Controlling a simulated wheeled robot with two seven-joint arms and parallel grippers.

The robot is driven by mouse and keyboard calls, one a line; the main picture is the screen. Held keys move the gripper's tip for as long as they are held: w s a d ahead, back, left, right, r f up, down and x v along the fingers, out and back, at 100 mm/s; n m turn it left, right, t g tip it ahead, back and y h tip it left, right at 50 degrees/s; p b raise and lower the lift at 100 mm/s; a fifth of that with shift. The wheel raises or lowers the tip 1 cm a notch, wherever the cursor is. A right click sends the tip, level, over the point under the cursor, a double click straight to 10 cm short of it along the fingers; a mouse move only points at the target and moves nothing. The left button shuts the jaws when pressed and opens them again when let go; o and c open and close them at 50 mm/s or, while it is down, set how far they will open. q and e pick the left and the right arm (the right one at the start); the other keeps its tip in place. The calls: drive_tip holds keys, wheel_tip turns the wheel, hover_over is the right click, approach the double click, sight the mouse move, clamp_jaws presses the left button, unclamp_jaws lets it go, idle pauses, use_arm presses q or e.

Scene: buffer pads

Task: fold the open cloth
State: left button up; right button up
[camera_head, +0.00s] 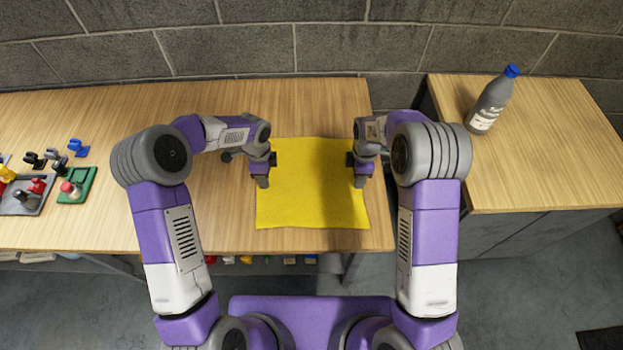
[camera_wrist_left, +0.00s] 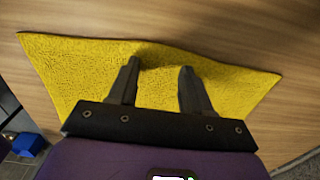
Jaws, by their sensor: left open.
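The yellow cloth (camera_head: 311,190) lies spread open and roughly rectangular on the wooden table, near its right end. In the left wrist view the cloth (camera_wrist_left: 85,75) shows its textured surface, with a small ripple or shadow at the far edge by the fingertips. My left gripper (camera_head: 262,182) is at the cloth's left edge. Its two fingers (camera_wrist_left: 160,68) are apart over the cloth with nothing clearly held between them. My right gripper (camera_head: 360,180) is at the cloth's right edge, pointing down. Its fingers are too small to tell whether they are apart.
Trays (camera_head: 78,186) with small coloured parts stand at the far left. A grey bottle with a blue cap (camera_head: 492,102) stands on a separate cabinet (camera_head: 560,150) at right. A block wall is behind.

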use_arm(q)
drive_tip(key=shift+f, duration=0.15)
drive_tip(key=shift+c, duration=0.2)
use_arm(e)
drive_tip(key=shift+f, duration=0.2)
drive_tip(key=shift+c, duration=0.2)
use_arm(q)
clamp_jaws()
use_arm(e)
clamp_jaws()
drive_tip(key=shift+r, duration=0.1)
